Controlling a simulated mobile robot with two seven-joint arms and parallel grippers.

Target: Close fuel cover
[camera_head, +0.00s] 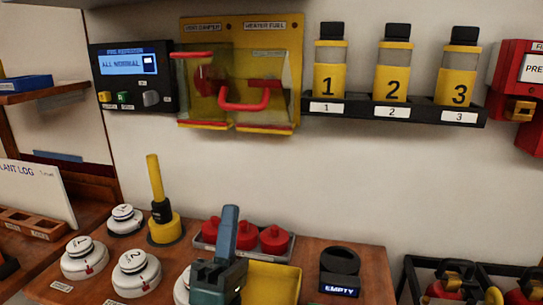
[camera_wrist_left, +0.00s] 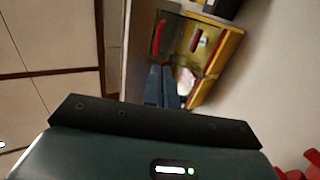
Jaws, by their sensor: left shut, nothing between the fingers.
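The yellow panel (camera_head: 296,42) on the wall carries a hood damper side and a heater fuel side. My left gripper (camera_head: 230,210) is shut and empty, pointing up, low in the picture below the panel. In the left wrist view its fingers (camera_wrist_left: 162,85) are together before the yellow panel (camera_wrist_left: 222,50).
A display unit (camera_head: 133,75) is left of the panel, and a shelf of numbered bottles (camera_head: 390,110) is right. On the table are white detectors (camera_head: 137,272), a yellow-handled tool (camera_head: 157,185), red caps (camera_head: 273,238), a yellow tray (camera_head: 270,282) and a black holder (camera_head: 340,268).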

